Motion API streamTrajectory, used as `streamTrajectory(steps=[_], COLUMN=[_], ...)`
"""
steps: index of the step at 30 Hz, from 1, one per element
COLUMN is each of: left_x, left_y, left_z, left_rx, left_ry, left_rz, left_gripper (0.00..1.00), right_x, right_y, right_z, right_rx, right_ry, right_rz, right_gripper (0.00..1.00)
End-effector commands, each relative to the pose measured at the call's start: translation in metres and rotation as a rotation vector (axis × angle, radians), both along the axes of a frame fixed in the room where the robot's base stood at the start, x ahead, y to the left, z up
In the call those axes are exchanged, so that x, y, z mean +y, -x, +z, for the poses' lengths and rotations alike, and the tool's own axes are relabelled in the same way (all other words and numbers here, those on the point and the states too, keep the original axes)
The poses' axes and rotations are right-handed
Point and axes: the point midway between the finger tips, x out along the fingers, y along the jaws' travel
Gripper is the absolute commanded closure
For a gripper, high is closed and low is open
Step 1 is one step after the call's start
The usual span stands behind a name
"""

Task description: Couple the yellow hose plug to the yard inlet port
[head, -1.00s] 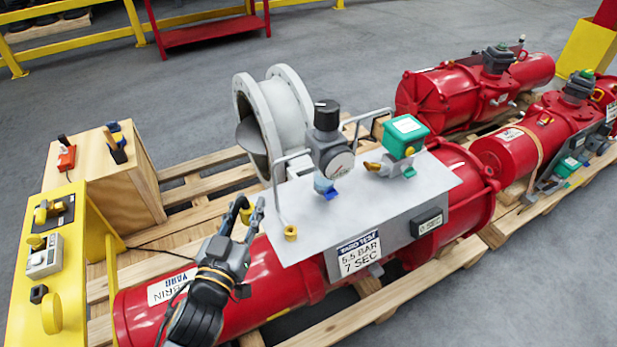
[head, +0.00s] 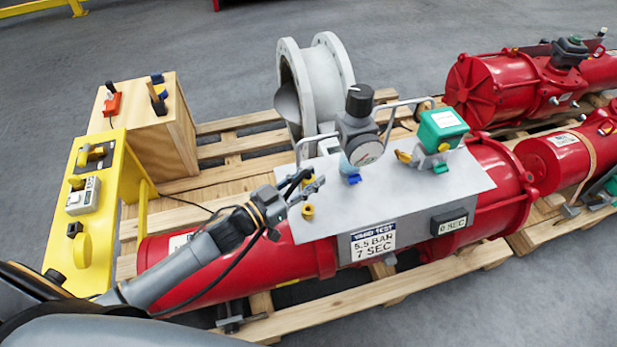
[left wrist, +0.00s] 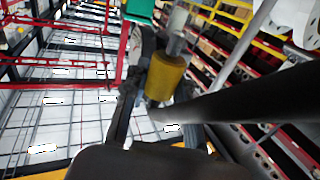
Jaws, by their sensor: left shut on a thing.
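The yellow hose plug (head: 308,182) is between the fingers of my left gripper (head: 310,182), which is shut on it. In the left wrist view the plug (left wrist: 167,77) is a yellow cylinder with a grey end, held between dark fingers. A small yellow fitting (head: 307,212), which looks like the yard inlet port, sits at the left edge of the grey panel (head: 440,190). The plug is just above this fitting in the head view; I cannot tell whether they touch. My right gripper is not in view.
A gauge with a black-topped regulator (head: 360,125), a green-topped box (head: 442,128) and bent rails stand on the panel. The red actuator (head: 215,275) lies below on a wooden pallet (head: 400,292). A yellow stand (head: 88,210) and wooden box (head: 150,125) are at left.

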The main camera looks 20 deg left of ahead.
Motion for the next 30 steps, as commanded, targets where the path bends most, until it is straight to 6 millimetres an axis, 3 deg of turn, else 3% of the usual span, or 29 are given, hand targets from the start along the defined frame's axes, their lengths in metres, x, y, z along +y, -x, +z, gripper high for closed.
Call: streamTrajectory(steps=[3,19,30], left_x=[0.001,0.0,0.0], left_y=[-0.001,-0.001,-0.001], left_z=[0.002,-0.051,-0.057], left_rx=[-0.002,0.001,0.0], left_ry=[-0.006,0.001,0.0], left_rz=[-0.043,-0.037,-0.037], left_gripper=[1.0,1.0,1.0], right_x=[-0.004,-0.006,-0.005], right_y=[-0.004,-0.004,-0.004], right_z=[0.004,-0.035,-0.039], right_rx=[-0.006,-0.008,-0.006], right_ry=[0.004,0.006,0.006], right_rz=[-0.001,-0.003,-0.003], right_gripper=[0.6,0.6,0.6])
